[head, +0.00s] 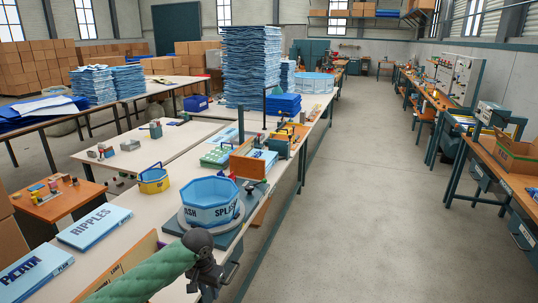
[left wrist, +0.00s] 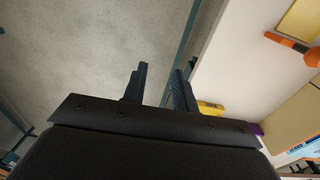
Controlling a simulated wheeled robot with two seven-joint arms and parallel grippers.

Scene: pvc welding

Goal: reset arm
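My left arm in its green sleeve comes in at the bottom of the head view. My left gripper (head: 212,284) hangs beside the near table's right edge, near the blue octagonal pool. In the left wrist view its two dark fingers (left wrist: 161,78) stand apart with floor showing between them. Nothing is held between them. My right gripper is in neither view.
The blue pool (head: 210,200) sits on a round grey stand at the table's edge. A yellow-blue bucket (head: 153,180) and a RIPPLES box (head: 94,226) lie left of it. The concrete aisle (head: 345,200) to the right is clear.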

